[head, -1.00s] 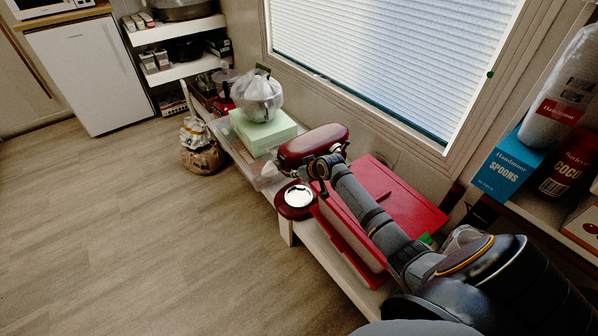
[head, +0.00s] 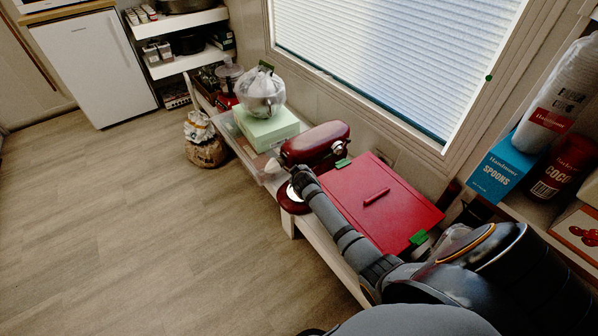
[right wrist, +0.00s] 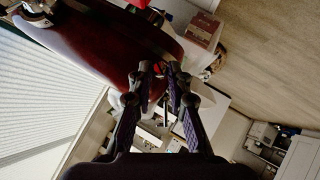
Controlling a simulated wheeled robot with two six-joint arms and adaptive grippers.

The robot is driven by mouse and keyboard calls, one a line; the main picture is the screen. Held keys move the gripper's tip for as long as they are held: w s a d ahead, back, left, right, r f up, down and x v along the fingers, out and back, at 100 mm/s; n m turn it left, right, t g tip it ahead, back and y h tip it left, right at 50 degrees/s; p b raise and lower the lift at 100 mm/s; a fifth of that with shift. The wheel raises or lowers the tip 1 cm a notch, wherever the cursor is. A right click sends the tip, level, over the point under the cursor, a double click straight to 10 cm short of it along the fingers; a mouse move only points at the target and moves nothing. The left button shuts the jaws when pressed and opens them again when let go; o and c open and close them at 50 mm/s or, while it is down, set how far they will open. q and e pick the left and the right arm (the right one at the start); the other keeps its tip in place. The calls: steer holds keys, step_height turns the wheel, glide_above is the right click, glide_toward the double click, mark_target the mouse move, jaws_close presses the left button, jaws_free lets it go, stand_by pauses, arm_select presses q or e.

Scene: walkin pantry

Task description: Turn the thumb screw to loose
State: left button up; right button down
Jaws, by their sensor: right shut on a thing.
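The stand mixer has a dark red head (head: 318,142) and stands on the low bench; its head also fills the upper left of the right wrist view (right wrist: 110,42). My right gripper (head: 297,172) is at the mixer's front end, beside the head and above the base (head: 290,207). In the right wrist view my right gripper's fingertips (right wrist: 161,68) are closed together at the edge of the head, on a small part that looks like the thumb screw. The fingers mostly hide this part, so its turn position cannot be told. My left gripper is out of view.
A red box (head: 400,205) with a bar handle lies right of the mixer, under my arm's reach. A pale green box (head: 266,130) carries a bagged bowl (head: 262,92) behind the mixer. Shelves with packages stand at right. The floor at left is clear.

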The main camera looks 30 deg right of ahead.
stand_by(0.4)
steer(key=c, duration=1.3)
jaws_free()
steer(key=v, duration=1.2)
steer(key=shift+a, duration=0.1)
steer(key=shift+o, duration=0.2)
